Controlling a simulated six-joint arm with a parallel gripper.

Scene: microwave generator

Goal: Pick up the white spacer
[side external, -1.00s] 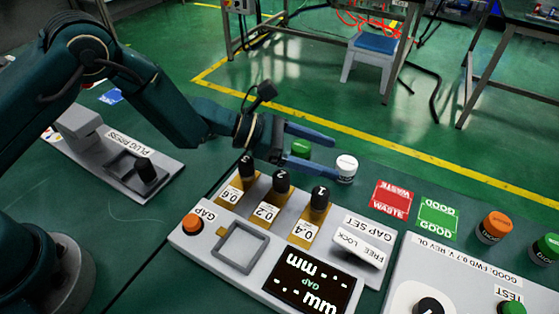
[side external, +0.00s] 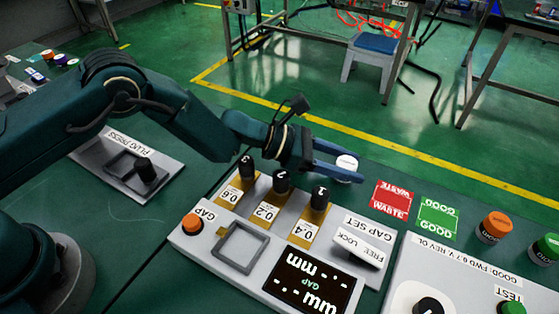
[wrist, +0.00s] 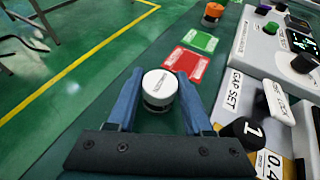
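The white spacer (side external: 346,163) is a short upright cylinder with a pale labelled top and a dark lower part, on the green bench top behind the GAP SET panel. My gripper (side external: 352,168) is low over the bench, with its two blue fingers on either side of the spacer. In the wrist view the white spacer (wrist: 160,86) lies between the fingertips of my gripper (wrist: 160,94). The fingers are spread about as wide as the spacer, and I see no clear squeeze on it. The spacer's lower side is partly hidden by a finger in the side view.
The GAP SET panel (side external: 345,222) with several black knobs stands close in front of my gripper. Right of the spacer lie a red WASTE mat (side external: 391,199) and a green GOOD mat (side external: 438,215). An orange-topped cylinder (side external: 495,226) stands farther right.

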